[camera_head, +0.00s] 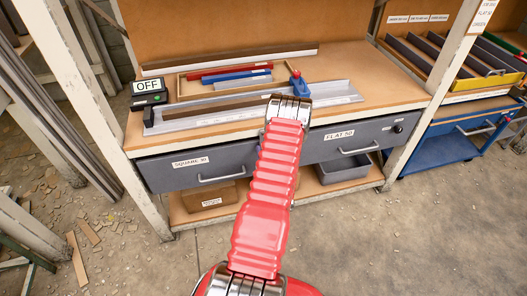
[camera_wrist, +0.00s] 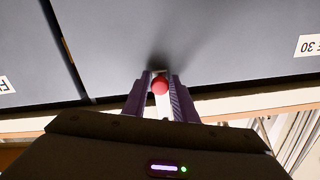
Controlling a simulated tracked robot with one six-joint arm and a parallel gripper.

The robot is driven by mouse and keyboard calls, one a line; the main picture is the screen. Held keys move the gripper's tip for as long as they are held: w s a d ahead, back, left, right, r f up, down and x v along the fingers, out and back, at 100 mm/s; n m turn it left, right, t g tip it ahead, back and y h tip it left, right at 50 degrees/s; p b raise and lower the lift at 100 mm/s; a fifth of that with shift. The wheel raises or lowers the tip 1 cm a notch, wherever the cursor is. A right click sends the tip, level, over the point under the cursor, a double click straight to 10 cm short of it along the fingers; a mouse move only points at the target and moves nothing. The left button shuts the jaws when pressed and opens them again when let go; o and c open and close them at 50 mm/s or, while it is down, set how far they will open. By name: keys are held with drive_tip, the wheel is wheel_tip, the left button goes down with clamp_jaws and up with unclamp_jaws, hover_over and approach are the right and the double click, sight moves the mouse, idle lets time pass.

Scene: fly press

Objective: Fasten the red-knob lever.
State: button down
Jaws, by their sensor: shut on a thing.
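A red knob (camera_wrist: 160,85) sits between the two fingers of my gripper (camera_wrist: 158,92) in the wrist view. The gripper is shut on it, and a pale stem shows below the knob. Behind it is a grey drawer front, close by, with a dark shadow on it. In the head view my arm hides my gripper and this knob. A blue clamp (camera_head: 301,87) with a red top (camera_head: 296,74) stands on the bench just beyond the arm's end. I cannot tell whether its red top is the same knob.
The wooden bench (camera_head: 350,65) carries a metal channel (camera_head: 205,116), a tray of coloured bars and a box reading OFF (camera_head: 148,90). Two grey drawers, SQUARE 30 (camera_head: 180,174) and FLAT 50 (camera_head: 375,143), lie below its top.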

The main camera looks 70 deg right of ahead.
drive_tip(key=c, duration=1.6)
unclamp_jaws()
drive_tip(key=shift+w+r, duration=0.15)
drive_tip(key=v, duration=1.3)
drive_tip(key=shift+s+a, duration=0.25)
drive_tip(key=shift+s, duration=0.05)
drive_tip(key=shift+f, duration=0.25)
